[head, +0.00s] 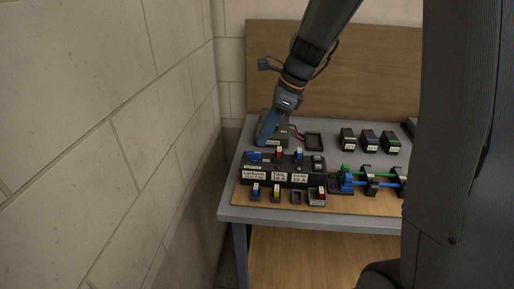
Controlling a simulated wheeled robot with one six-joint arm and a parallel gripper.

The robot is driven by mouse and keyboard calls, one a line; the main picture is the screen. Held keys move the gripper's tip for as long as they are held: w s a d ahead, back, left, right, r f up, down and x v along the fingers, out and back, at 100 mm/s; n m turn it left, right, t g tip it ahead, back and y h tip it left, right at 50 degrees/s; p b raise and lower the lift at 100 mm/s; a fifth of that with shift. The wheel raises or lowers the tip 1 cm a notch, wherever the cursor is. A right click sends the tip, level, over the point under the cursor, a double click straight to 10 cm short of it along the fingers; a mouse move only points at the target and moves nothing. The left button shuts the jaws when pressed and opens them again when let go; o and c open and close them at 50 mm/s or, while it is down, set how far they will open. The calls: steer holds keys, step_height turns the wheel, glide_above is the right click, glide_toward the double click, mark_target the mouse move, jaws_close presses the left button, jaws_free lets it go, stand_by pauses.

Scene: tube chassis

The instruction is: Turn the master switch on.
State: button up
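A black panel (284,184) with white labels lies on the bench. Red and blue parts stand on it, a flat blue part (254,156) lies at its left end, and a grey block (318,161) sits at its right end. I cannot tell which part is the master switch; no label naming it is readable. My gripper (265,141) points down at the back left of the panel, with its blue fingers in front of a dark green box (273,122). Whether the fingers touch anything, and whether they are open, is too small to tell.
Several small coloured blocks (277,193) stand along the panel's front. Blue and green rods (372,173) in black holders lie to the right. An empty black tray (314,141) and black labelled blocks (369,139) are behind. A brick wall (140,130) is close on the left.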

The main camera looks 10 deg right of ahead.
mark_target(255, 152)
steer(key=p+x, duration=0.1)
steer(key=x, duration=0.5)
steer(key=shift+a+f, duration=0.1)
steer(key=shift+f, duration=0.2)
jaws_close()
